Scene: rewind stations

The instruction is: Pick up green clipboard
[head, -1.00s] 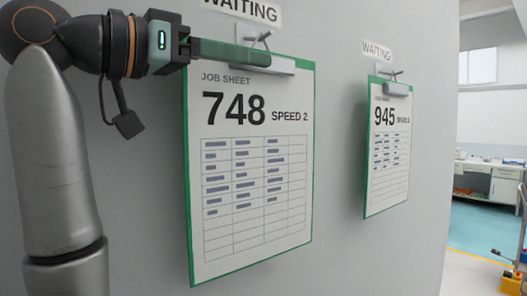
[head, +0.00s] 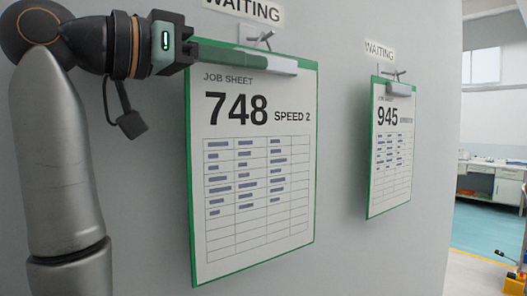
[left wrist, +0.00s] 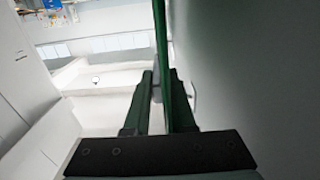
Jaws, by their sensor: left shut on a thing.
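The nearer green clipboard (head: 304,215) hangs upright on the grey wall at the middle of the head view. It bears a white job sheet marked 748, SPEED 2. My left gripper (head: 262,61) reaches in from the left and is shut on its top edge, beside the silver clip. In the left wrist view the clipboard (left wrist: 161,25) shows as a thin green edge between the fingers of my left gripper (left wrist: 157,85). The clipboard's clip is still by the wall hook (head: 262,40). My right gripper is not in view.
A second green-edged clipboard (head: 391,185), marked 945, hangs farther right on the same wall. WAITING labels (head: 380,50) sit above both. Beyond the wall's right end are a white workbench (head: 490,180) and open blue floor (head: 480,225).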

